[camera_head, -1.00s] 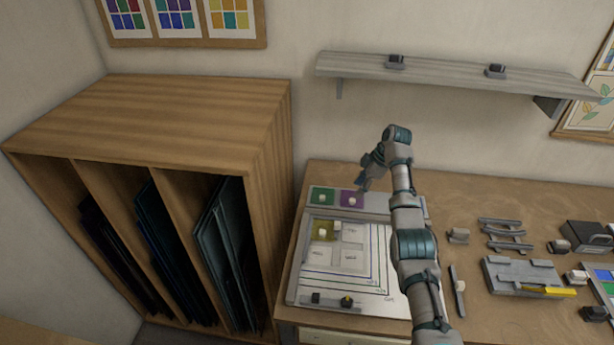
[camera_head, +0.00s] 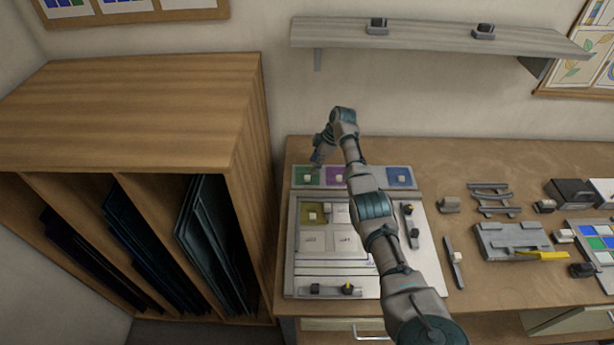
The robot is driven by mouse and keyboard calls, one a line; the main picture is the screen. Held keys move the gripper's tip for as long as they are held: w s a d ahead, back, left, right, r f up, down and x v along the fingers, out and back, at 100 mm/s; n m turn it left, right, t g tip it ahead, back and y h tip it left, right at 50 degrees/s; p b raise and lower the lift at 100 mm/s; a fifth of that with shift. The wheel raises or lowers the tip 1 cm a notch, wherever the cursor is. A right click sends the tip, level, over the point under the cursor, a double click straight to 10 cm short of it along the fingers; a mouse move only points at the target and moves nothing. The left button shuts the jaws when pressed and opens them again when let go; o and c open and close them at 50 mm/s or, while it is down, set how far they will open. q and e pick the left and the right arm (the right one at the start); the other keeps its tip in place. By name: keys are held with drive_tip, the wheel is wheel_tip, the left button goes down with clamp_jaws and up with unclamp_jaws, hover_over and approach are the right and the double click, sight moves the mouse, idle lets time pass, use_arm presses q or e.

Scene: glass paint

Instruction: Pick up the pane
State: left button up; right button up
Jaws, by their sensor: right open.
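Coloured panes with small pale knobs lie in a grey strip (camera_head: 365,183) at the table's back left. They are a green pane (camera_head: 300,180), a purple pane (camera_head: 329,180) and a blue pane (camera_head: 405,182). An olive-yellow pane (camera_head: 309,219) lies at the back left of the white layout board (camera_head: 291,262), with a pale block beside it. My right gripper (camera_head: 316,168) is open, pointing down at the green pane's back right edge; contact cannot be told. My right arm hides part of the strip and board. My left gripper is out of view.
A wooden rack (camera_head: 130,100) with dark upright sheets stands left of the table. A wall shelf (camera_head: 430,35) hangs above. Tools, a grey tray (camera_head: 510,240) and a yellow-handled tool (camera_head: 540,256) lie to the right. The back right tabletop is clear.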

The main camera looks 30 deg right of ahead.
sight(308, 177)
drive_tip(key=shift+x, duration=1.1)
drive_tip(key=x, duration=0.4)
drive_tip(key=shift+s+d+b, duration=0.15)
drive_tip(key=shift+b, duration=0.25)
drive_tip(key=shift+f, duration=0.3)
drive_tip(key=c, duration=0.8)
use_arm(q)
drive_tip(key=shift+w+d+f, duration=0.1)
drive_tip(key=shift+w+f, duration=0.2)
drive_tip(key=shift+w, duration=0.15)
use_arm(e)
clamp_jaws()
